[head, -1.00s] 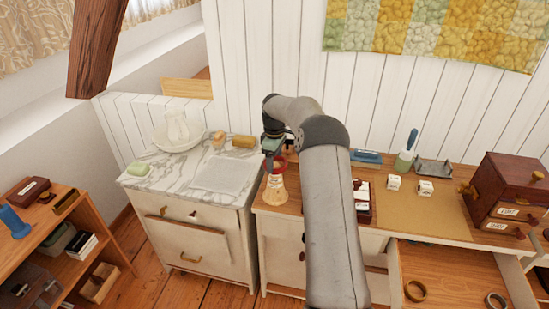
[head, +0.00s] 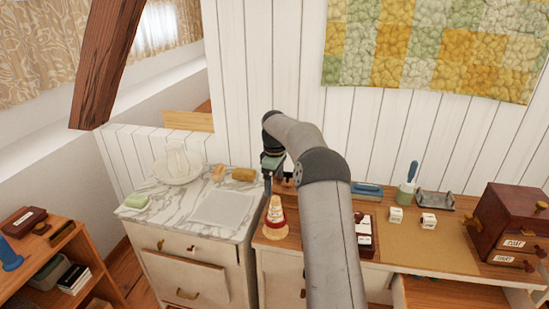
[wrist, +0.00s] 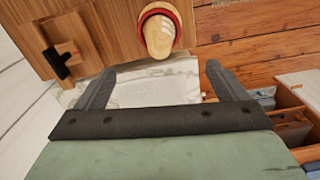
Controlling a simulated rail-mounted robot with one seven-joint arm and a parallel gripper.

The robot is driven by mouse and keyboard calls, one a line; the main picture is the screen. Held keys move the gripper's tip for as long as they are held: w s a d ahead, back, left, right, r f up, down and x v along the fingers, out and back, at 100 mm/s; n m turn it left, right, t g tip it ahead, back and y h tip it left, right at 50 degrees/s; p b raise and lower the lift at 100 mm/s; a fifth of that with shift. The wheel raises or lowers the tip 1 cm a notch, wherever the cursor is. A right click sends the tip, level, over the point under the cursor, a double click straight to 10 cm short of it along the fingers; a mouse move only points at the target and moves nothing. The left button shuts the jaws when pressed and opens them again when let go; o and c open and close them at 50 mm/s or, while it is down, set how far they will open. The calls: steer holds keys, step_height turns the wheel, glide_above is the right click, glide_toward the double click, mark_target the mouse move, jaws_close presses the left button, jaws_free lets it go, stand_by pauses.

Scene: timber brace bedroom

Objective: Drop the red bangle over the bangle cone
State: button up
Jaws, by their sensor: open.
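The pale wooden bangle cone (head: 276,207) stands upright on the left end of the wooden dresser top. The red bangle (head: 271,233) is around the cone, low down near its base. In the wrist view the cone (wrist: 157,38) is seen from above, with the red bangle (wrist: 177,17) encircling it. My gripper (head: 268,182) is just above the cone, partly hidden by my arm. In the wrist view my gripper (wrist: 157,72) has its two fingers wide apart with nothing between them, and the cone and bangle lie beyond the fingertips.
A marble-topped washstand (head: 175,215) with a bowl and jug (head: 178,163) is on the left. To the right are a dark tray (head: 364,235), white blocks (head: 428,221), a green pot (head: 405,193) and a dark drawer box (head: 508,225).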

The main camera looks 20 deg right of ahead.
step_height(320, 180, up, 12)
stand_by(0.3)
stand_by(0.5)
steer(key=s+a+r+m+h, duration=0.1)
steer(key=s+a+r+m, duration=0.25)
steer(key=s+a, duration=1.15)
steer(key=s+a+f+m, duration=0.1)
steer(key=s+f+m, duration=0.1)
steer(key=s, duration=0.7)
steer(key=s+a+f+m, duration=0.1)
steer(key=s+a+f, duration=0.1)
steer(key=s+f, duration=0.3)
steer(key=s+a+f+m+t+y, duration=0.1)
steer(key=s+f+m, duration=0.1)
steer(key=s, duration=1.1)
steer(key=shift+s+a+f+m, duration=0.15)
steer(key=shift+s+f+m, duration=0.2)
steer(key=shift+f, duration=0.5)
